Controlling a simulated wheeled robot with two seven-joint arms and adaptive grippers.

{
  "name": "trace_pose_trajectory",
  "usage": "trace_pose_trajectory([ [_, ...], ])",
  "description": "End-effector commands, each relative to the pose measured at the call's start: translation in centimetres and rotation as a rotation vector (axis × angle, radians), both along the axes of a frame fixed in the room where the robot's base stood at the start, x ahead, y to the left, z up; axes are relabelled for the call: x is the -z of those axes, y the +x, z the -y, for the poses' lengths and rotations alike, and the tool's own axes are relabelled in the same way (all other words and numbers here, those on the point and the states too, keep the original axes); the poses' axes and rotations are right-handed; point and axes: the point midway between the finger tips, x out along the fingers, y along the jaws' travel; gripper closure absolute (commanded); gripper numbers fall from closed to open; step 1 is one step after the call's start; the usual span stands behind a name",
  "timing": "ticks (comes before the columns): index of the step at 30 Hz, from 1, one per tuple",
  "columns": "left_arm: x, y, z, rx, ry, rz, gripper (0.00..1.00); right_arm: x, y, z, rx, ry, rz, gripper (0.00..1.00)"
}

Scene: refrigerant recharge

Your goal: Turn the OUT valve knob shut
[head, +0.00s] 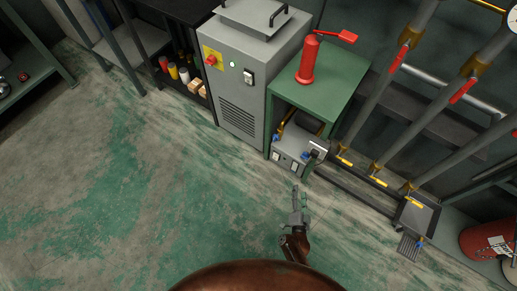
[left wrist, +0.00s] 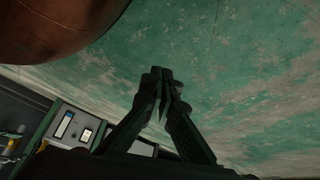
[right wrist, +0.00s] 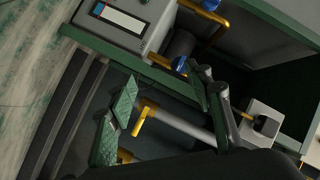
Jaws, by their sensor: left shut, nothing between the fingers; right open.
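A small grey unit (head: 287,160) with blue valve knobs sits on the lower shelf of the green stand. In the right wrist view, blue knobs show beside the unit (right wrist: 140,22), one (right wrist: 180,65) near the fingers and one (right wrist: 210,4) at the top. My right gripper (head: 296,190) is in front of the stand; its fingers (right wrist: 165,105) are open, empty and apart from the knobs. My left gripper (left wrist: 163,88) is shut and empty above the floor.
A red bottle-like tool (head: 308,62) stands on the green stand (head: 335,85). A grey cabinet (head: 245,85) is left of it. Pipes with yellow-handled valves (head: 380,166) run at the right. A red cylinder (head: 485,238) lies at far right. The floor at left is clear.

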Motion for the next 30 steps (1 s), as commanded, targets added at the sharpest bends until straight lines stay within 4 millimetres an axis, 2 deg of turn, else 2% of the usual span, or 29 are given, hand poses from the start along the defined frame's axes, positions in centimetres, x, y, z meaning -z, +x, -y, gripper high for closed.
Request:
trace_pose_trajectory([
  [1, 1.2, 0.3, 0.7, -0.002, -0.016, 0.011, 1.0, 1.3, 2.1, -0.7, 0.06, 0.067, 0.056, 0.53],
  [3, 0.8, 1.8, 1.5, -0.006, -0.037, 0.046, 1.0, 0.5, 4.8, -1.0, 0.149, 0.161, 0.144, 0.53],
  [6, -0.2, 3.7, 2.6, -0.012, -0.069, 0.092, 1.0, -0.3, 7.7, -1.3, 0.273, 0.291, 0.25, 0.53],
  [9, -1.4, 5.3, 3.5, -0.019, -0.095, 0.13, 1.0, -0.6, 9.5, -1.5, 0.38, 0.403, 0.329, 0.53],
  [15, -3.5, 7.5, 4.4, -0.029, -0.128, 0.182, 1.0, -1.0, 11.1, -1.7, 0.516, 0.543, 0.414, 0.53],
  [18, -4.0, 7.9, 4.5, -0.03, -0.135, 0.196, 1.0, -1.2, 11.6, -1.7, 0.543, 0.57, 0.431, 0.53],
  [23, -3.6, 7.8, 4.4, -0.023, -0.136, 0.223, 1.0, -1.5, 13.0, -0.8, 0.548, 0.575, 0.438, 0.53],
  [30, -2.3, 7.2, 4.2, -0.002, -0.138, 0.29, 1.0, -1.3, 16.1, 1.4, 0.547, 0.574, 0.436, 0.53],
])
